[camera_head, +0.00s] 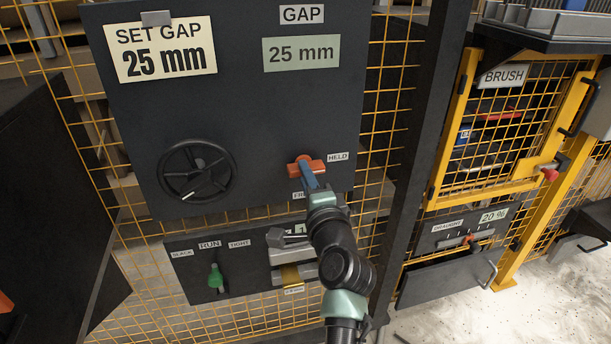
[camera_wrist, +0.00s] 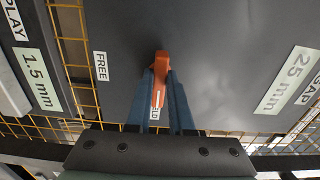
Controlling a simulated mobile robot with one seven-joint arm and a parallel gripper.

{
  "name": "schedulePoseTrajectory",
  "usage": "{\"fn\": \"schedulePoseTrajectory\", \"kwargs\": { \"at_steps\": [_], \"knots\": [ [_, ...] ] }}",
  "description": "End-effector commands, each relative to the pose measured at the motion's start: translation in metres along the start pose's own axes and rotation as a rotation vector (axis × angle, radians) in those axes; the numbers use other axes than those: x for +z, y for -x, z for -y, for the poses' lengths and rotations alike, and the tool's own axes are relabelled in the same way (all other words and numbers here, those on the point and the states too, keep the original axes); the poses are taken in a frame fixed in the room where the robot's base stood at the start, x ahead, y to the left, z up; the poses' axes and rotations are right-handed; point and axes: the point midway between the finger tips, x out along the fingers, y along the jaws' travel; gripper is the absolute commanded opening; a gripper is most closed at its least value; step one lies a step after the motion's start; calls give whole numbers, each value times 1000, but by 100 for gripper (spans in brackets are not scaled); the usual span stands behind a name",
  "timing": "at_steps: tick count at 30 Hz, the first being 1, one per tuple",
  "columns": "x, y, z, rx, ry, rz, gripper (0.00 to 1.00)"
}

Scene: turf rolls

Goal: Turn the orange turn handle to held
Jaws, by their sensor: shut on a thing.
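The orange turn handle (camera_head: 299,168) is on the dark upright panel, right of the black handwheel. It lies roughly level, with its right end toward the HELD label (camera_head: 338,157). The FREE label (camera_head: 298,195) is below it, partly hidden by my arm. My gripper (camera_head: 311,176) reaches it from the front. In the wrist view, my gripper's blue fingers (camera_wrist: 161,85) are shut on the orange handle (camera_wrist: 162,62), one on each side. A white mark on the handle points at the HELD label (camera_wrist: 154,114), which is partly covered.
The black handwheel (camera_head: 197,171) is left of the handle. A lower panel carries a green lever (camera_head: 215,277) and a grey clamp-like part (camera_head: 290,262) close to my arm. A dark post (camera_head: 425,150) and a yellow mesh door (camera_head: 500,130) stand to the right.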

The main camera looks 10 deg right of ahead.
Motion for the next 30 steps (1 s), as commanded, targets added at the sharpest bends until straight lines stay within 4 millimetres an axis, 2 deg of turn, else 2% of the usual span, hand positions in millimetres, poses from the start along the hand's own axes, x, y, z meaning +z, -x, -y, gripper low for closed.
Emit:
{"fn": "schedulePoseTrajectory", "kwargs": {
  "at_steps": [1,2,6,15,19,23,30],
  "knots": [
    [0,0,0,-1,4,-1,0],
    [0,0,0,-1,4,-1,24],
    [0,0,0,-1,2,-1,49],
    [0,0,0,0,0,-1,50],
    [0,7,0,0,0,-1,50],
    [0,25,1,2,0,-1,50],
    [0,72,1,2,2,-2,50]
  ]
}}
